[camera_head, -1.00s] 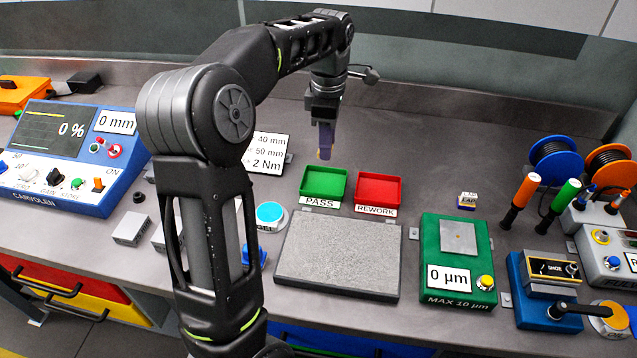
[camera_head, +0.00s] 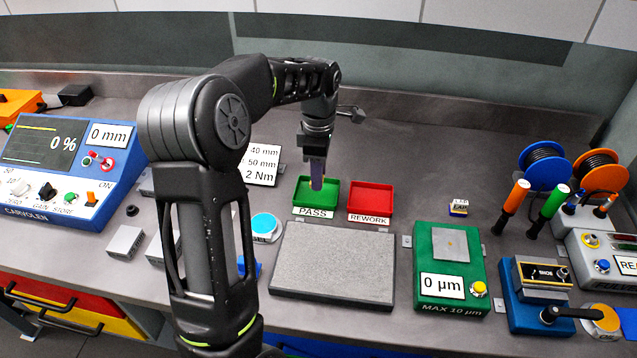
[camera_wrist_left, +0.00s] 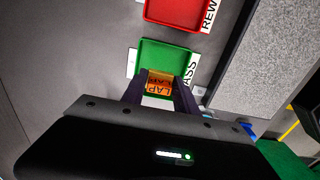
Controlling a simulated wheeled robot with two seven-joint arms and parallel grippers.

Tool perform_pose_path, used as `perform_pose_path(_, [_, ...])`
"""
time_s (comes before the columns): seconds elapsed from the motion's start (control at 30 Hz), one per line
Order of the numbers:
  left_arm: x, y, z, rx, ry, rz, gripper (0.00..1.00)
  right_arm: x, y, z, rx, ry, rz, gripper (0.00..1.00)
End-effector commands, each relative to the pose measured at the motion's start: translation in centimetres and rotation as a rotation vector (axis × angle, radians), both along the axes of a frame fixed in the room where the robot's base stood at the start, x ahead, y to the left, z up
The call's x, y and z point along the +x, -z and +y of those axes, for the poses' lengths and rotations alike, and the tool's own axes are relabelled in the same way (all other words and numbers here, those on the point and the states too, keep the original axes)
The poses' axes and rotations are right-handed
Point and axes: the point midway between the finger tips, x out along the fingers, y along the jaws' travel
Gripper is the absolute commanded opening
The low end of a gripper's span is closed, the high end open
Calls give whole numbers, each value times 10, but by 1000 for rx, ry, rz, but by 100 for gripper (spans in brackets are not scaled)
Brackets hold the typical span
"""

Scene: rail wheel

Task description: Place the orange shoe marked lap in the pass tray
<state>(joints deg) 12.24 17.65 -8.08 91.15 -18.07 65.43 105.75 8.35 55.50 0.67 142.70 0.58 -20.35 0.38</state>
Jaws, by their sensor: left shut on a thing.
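The orange shoe marked LAP (camera_wrist_left: 161,88) is between the fingers of my left gripper in the left wrist view. My left gripper (camera_head: 317,184) is shut on it and points down over the green pass tray (camera_head: 328,192) in the head view. In the left wrist view the shoe overlaps the near part of the pass tray (camera_wrist_left: 172,55). I cannot tell its exact height above the tray floor. In the head view the shoe is mostly hidden by the fingers. My right gripper is not in view.
The red rework tray (camera_head: 371,196) stands just right of the pass tray. A grey surface plate (camera_head: 335,265) lies in front of both. A green gauge block (camera_head: 448,262) and a small LAP-marked piece (camera_head: 458,208) are to the right.

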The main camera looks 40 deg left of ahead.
Motion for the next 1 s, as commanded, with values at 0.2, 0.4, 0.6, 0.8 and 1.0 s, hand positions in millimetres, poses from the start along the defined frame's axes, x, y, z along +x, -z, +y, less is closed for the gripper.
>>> perform_pose_path(0.2, [-1,23,0,-2,0,5,0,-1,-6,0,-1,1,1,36])
perform_pose_path(0.4, [0,37,0,-1,-1,0,0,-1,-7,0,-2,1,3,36])
perform_pose_path(0.6, [0,38,0,0,0,0,0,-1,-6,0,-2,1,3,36])
perform_pose_path(0.8, [0,40,0,0,0,0,42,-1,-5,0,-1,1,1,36])
perform_pose_path(1.0, [0,40,0,0,0,0,44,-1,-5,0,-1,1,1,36])
